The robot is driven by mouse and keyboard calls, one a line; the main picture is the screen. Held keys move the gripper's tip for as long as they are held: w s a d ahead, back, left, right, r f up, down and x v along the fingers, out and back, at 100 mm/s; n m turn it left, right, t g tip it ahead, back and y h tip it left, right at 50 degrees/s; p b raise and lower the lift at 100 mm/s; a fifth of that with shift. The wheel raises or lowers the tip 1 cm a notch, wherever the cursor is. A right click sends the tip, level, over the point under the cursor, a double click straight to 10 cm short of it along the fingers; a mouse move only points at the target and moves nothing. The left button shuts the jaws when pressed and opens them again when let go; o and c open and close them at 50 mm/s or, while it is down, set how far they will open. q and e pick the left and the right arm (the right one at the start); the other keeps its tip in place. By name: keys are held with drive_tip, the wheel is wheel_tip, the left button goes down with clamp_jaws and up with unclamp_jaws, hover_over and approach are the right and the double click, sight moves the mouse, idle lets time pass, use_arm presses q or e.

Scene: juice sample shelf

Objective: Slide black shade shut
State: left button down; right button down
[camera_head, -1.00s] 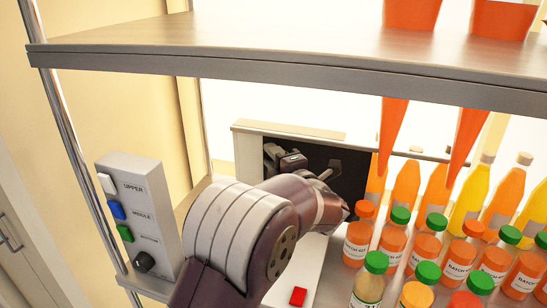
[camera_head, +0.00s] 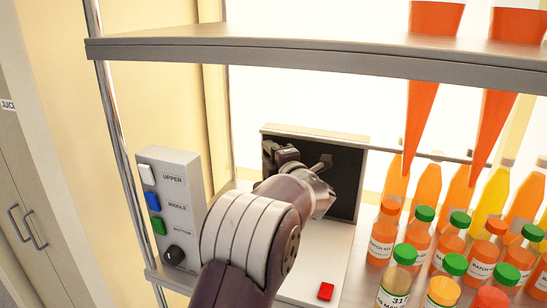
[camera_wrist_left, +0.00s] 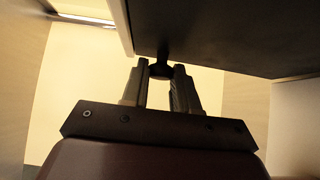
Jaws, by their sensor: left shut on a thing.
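The black shade (camera_head: 345,187) is a flat dark panel in a pale frame at the back of the shelf. In the head view its right edge stands left of the orange bottles. My left gripper (camera_head: 284,155) is in front of the shade's upper left part, with my wrist covering its lower left. In the left wrist view the shade (camera_wrist_left: 225,35) fills the upper right, and my left gripper (camera_wrist_left: 160,72) is shut on a small dark knob (camera_wrist_left: 160,68) at its underside in that picture. My right gripper is not in view.
Several capped juice bottles (camera_head: 397,275) crowd the shelf to the right of my arm. A grey switch box (camera_head: 172,205) stands at the left post. An upper shelf (camera_head: 300,55) runs overhead.

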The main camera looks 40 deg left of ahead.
use_arm(q)
drive_tip(key=c, duration=0.9)
unclamp_jaws()
drive_tip(key=shift+a+r, duration=0.1)
drive_tip(key=shift+a, duration=0.05)
drive_tip(key=shift+o, duration=0.2)
drive_tip(key=shift+a, duration=0.1)
drive_tip(key=b+v, duration=0.4)
drive_tip(key=v, duration=0.8)
drive_tip(key=shift+d+b, duration=0.35)
